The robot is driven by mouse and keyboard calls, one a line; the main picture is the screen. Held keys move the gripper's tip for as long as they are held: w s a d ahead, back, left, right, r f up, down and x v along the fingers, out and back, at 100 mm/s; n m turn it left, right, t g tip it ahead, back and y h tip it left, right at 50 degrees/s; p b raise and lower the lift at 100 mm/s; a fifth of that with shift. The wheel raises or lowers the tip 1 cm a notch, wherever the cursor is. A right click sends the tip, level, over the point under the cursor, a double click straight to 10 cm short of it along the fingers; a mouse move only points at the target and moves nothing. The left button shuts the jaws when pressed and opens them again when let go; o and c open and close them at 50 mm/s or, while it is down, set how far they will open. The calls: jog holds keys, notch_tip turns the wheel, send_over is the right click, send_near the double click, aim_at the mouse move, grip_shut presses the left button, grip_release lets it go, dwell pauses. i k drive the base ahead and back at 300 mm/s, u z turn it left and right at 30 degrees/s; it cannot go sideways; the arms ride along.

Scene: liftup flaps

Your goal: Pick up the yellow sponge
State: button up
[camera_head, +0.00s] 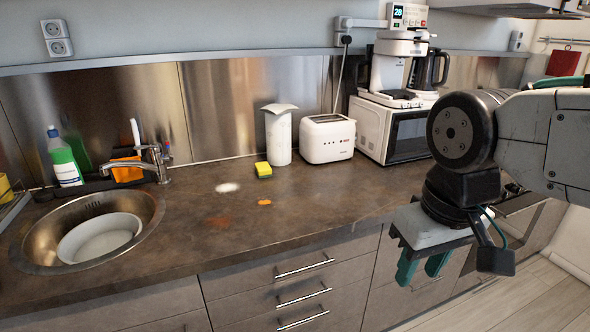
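The yellow sponge (263,170) lies on the brown countertop (330,205), just left of and in front of the white paper towel roll. It looks yellow on top with a darker green layer below. My gripper (421,270) hangs at the right, in front of the counter edge and well apart from the sponge. Its two teal fingers point down with a gap between them, and nothing is between them.
A white toaster (327,138), paper towel roll (278,135) and microwave (390,130) stand along the back. The round sink (88,228) holds a plate (100,238); a faucet (150,160) stands behind it. The counter in front of the sponge is mostly clear, with a small orange item (265,202).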

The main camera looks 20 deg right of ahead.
aim_at(263, 170)
jog(key=z, duration=0.05)
jog(key=i, duration=1.2)
jog(key=u, duration=0.6)
